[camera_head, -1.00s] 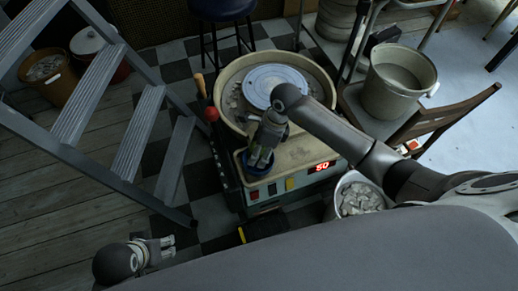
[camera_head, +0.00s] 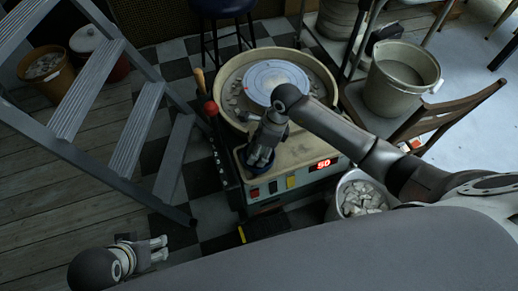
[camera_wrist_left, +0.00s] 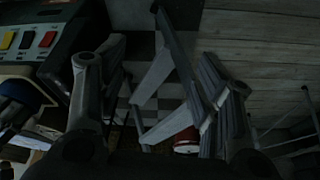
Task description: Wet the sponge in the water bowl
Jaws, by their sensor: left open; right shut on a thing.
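My right gripper (camera_head: 257,161) reaches down at the front left of the pottery wheel's deck, over a small dark blue bowl (camera_head: 242,161). Its fingers are shut and hide most of the bowl's inside. The sponge cannot be made out; the gripper and the dim light cover what is between the fingertips. I cannot tell how deep the fingertips are in the bowl. My left gripper (camera_head: 158,248) is open and empty, low at the left over the floor. Its two open fingers also show in the left wrist view (camera_wrist_left: 160,95).
The wheel's basin (camera_head: 321,83) and pale round wheel head (camera_head: 272,80) lie behind my right gripper. A grey stepladder (camera_head: 134,130) stands at the left. A bucket of plaster pieces (camera_head: 361,200), a larger bucket (camera_head: 398,82) and a wooden chair (camera_head: 440,112) are at the right.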

